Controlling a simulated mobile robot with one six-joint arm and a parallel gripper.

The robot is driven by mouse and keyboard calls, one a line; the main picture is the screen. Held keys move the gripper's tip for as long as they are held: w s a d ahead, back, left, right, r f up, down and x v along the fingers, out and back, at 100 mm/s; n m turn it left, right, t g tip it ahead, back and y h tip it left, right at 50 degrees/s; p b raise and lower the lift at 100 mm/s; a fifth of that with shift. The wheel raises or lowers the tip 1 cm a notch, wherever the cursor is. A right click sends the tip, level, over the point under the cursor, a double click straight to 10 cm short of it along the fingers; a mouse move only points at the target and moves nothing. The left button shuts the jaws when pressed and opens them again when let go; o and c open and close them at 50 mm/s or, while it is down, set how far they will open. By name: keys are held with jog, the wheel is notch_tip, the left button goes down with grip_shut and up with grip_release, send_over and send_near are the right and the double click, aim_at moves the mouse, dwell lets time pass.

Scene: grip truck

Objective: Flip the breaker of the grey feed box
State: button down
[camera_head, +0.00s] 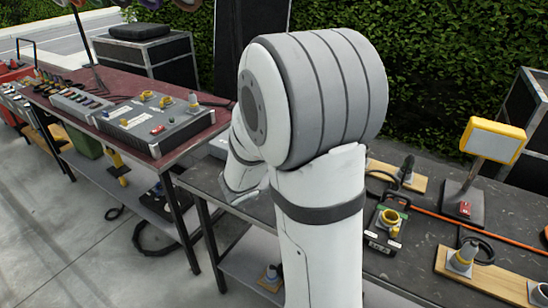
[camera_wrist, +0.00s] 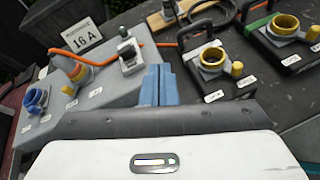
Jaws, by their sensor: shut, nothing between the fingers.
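A light grey box (camera_wrist: 98,94) lies left of my gripper in the wrist view. On its top are a blue socket (camera_wrist: 36,101), a grey and yellow plug or socket (camera_wrist: 75,70) and a small white-framed switch unit (camera_wrist: 131,63), which looks like a breaker. The lever's position is too small to tell. My gripper (camera_wrist: 158,80) has its blue fingers together and empty, just right of the switch unit; contact cannot be told. In the head view my arm hides the fingers. A larger grey box (camera_head: 158,125) with yellow sockets stands on the red-topped table.
A "16 A" sign (camera_wrist: 75,38) stands behind the light grey box. An orange cable (camera_wrist: 165,44) runs behind the switch unit. Two dark boxes with yellow sockets (camera_wrist: 213,58) (camera_wrist: 286,24) stand to the right. A yellow-framed lamp (camera_head: 492,140) stands on the dark table.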

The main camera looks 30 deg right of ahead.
jog(key=w+d+f+n+t, duration=0.1)
jog(key=w+d+f, duration=0.1)
jog(key=w, duration=0.1)
jog(key=w+d+f+n+t, duration=0.1)
jog(key=w+d+f+n, duration=0.1)
jog(key=w+d, duration=0.1)
jog(key=w+d+f+n+t, duration=0.1)
jog(key=w+d+f+n, duration=0.1)
jog(key=w, duration=0.2)
jog(key=shift+d+f, duration=0.35)
jog(key=shift+f, duration=0.05)
